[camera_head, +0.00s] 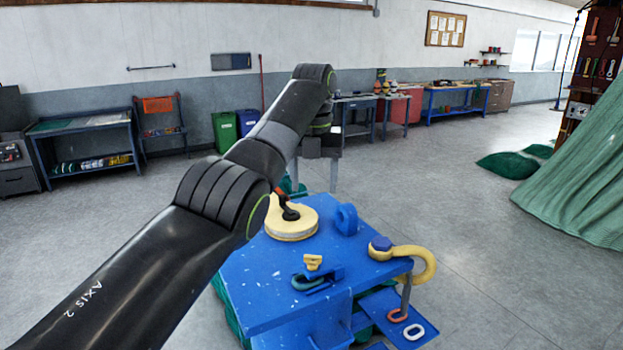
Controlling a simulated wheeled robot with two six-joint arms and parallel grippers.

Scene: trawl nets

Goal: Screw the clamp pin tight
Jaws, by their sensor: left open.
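A blue bench (262,288) stands in front of me. Near its front lies a small blue clamp-like piece with a dark green shackle (304,282) and a yellow-headed pin (313,262); I cannot tell how far the pin is screwed in. My left gripper (315,182) is open above the bench's far side, pointing down, partly hidden behind my own arm. It appears to hold nothing and is apart from the pins. My right gripper is not in view.
A yellow round block (292,222) with a dark and orange fitting and a blue ring (346,219) stand on the bench. A lower blue shelf (386,308) carries an orange link and a white link (413,332). Green netting (585,190) hangs at right. Floor between is clear.

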